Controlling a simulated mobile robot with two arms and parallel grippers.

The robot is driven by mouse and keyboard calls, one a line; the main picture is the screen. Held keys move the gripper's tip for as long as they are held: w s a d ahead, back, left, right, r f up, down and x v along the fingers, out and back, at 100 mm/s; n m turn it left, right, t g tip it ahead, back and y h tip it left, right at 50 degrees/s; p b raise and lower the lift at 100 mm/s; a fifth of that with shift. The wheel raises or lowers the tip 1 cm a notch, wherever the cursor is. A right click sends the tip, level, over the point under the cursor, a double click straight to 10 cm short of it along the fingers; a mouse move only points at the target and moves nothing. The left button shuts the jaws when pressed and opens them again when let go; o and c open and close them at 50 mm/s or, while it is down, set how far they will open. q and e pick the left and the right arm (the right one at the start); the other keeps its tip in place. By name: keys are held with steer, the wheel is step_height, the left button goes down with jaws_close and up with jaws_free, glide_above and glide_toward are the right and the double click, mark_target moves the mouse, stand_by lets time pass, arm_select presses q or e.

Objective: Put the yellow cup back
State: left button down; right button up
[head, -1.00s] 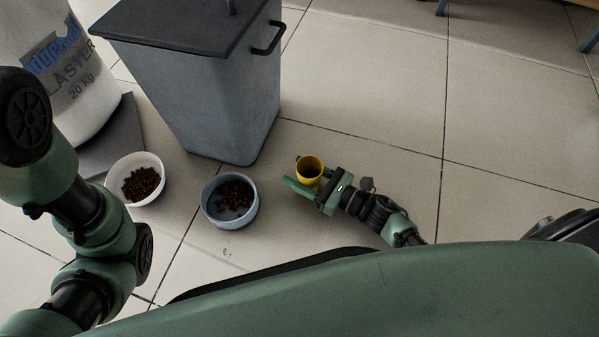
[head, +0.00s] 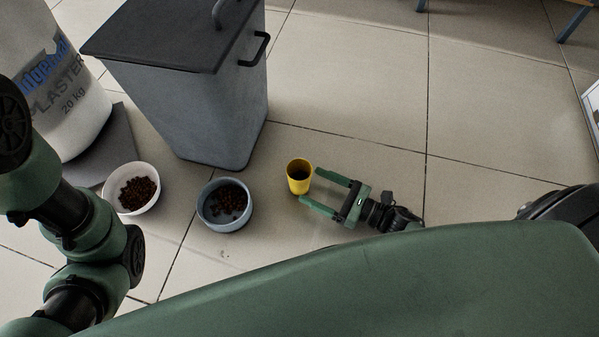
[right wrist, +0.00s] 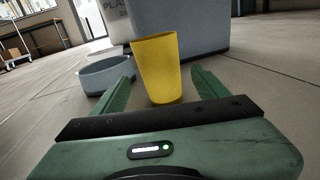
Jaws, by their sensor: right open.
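The yellow cup (head: 299,178) stands upright on the tiled floor, to the right of the grey-blue bowl. Its inside looks dark in the head view. My right gripper (head: 309,189) is open and low over the floor, just right of the cup, with its fingers pointing at it. In the right wrist view the cup (right wrist: 158,70) stands ahead, between and beyond the open fingertips (right wrist: 163,85), and nothing is held. My left arm shows at the left edge of the head view, but its gripper is out of view.
A grey-blue bowl (head: 207,217) and a white bowl (head: 112,203), both with brown pellets, stand left of the cup. A grey lidded bin (head: 200,110) stands behind them, and a plaster bag (head: 75,110) at upper left. The floor to the right is clear.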

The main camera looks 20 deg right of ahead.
steer(key=shift+p+v, duration=0.45)
steer(key=shift+v, duration=1.5)
